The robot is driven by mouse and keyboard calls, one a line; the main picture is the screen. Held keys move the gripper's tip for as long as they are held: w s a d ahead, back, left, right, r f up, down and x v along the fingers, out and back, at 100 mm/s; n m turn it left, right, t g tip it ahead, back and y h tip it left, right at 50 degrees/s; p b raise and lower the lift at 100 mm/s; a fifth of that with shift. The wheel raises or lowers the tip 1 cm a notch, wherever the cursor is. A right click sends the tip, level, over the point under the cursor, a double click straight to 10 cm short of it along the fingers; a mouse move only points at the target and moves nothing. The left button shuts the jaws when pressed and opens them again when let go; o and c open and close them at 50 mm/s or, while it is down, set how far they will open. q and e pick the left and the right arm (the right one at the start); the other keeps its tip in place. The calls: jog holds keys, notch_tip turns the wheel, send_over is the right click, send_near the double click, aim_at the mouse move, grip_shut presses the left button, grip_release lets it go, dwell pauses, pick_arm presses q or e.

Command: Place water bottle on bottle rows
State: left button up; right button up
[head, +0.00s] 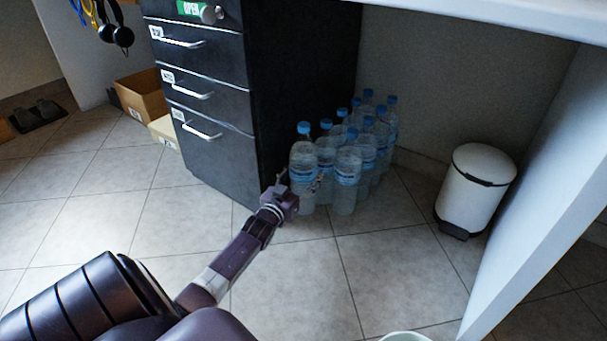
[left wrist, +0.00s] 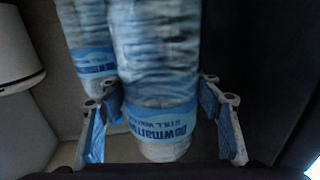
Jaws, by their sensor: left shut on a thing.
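My left gripper (head: 299,181) is shut on a clear water bottle (head: 303,158) with a blue cap and blue label. The bottle is upright at the front-left end of the bottle rows (head: 346,172); I cannot tell whether its base touches the floor. In the left wrist view the held bottle (left wrist: 158,75) is between the two fingers (left wrist: 168,118), and a neighbouring bottle (left wrist: 88,42) shows behind it to the left. Several like bottles stand upright in close rows on the tiles. My right gripper is not in view.
A black drawer cabinet (head: 205,95) stands close left of the bottles. A white bin (head: 475,187) stands to the right, near a white desk panel (head: 545,190). Cardboard boxes (head: 143,95) are at the left. The tiled floor in front is largely clear.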

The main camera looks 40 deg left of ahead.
pick_arm(q)
jog(key=shift+w+f+b, duration=0.1)
jog(key=shift+f+b, duration=1.6)
jog(key=o, duration=1.7)
jog(key=shift+f, duration=0.4)
jog(key=o, duration=0.4)
jog(key=shift+r, duration=0.1)
